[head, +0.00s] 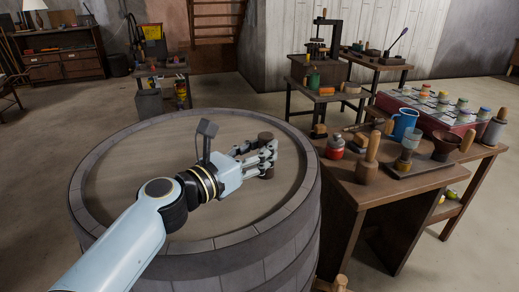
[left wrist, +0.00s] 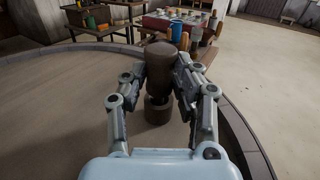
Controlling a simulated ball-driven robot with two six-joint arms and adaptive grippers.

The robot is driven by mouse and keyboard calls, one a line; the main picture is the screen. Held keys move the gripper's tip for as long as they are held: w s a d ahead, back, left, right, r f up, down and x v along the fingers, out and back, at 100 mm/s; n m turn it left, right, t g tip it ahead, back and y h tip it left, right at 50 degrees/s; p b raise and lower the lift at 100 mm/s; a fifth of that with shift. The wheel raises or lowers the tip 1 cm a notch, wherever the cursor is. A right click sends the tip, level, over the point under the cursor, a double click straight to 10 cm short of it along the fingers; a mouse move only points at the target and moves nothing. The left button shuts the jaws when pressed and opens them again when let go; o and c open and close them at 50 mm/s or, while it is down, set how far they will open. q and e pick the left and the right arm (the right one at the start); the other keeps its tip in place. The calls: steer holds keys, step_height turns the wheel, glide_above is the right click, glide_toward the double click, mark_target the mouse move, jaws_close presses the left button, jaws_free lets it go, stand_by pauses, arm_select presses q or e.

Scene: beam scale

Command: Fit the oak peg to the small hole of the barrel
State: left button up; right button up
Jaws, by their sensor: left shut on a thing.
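My left gripper (head: 268,154) is over the right part of the barrel's round top (head: 130,190). It is shut on a dark brown cylindrical peg (head: 265,137), whose top stands above the fingers. In the left wrist view, the peg (left wrist: 160,64) looks upright between the two fingers (left wrist: 164,78). A shorter brown cylinder (left wrist: 158,108) shows below the fingers, close to the barrel top. I cannot tell whether it is the peg's lower end or a separate piece. No hole shows in either view. My right gripper is out of view.
A raised stave rim (head: 90,205) runs around the barrel top. The lid left of my arm is bare. A wooden table (head: 390,190) at the right holds a red bottle (head: 335,147), a blue mug (head: 404,125) and a mallet (head: 370,160).

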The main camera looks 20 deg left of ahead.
arm_select(q)
steer(key=shift+f+b, duration=0.55)
steer(key=shift+f, duration=0.15)
steer(key=shift+f, duration=0.15)
steer(key=o, duration=1.1)
steer(key=shift+c, duration=0.2)
steer(key=shift+s, duration=0.1)
steer(key=shift+s+a, duration=0.2)
steer(key=shift+s, duration=0.1)
steer(key=v, duration=1.1)
steer(key=shift+s, duration=0.1)
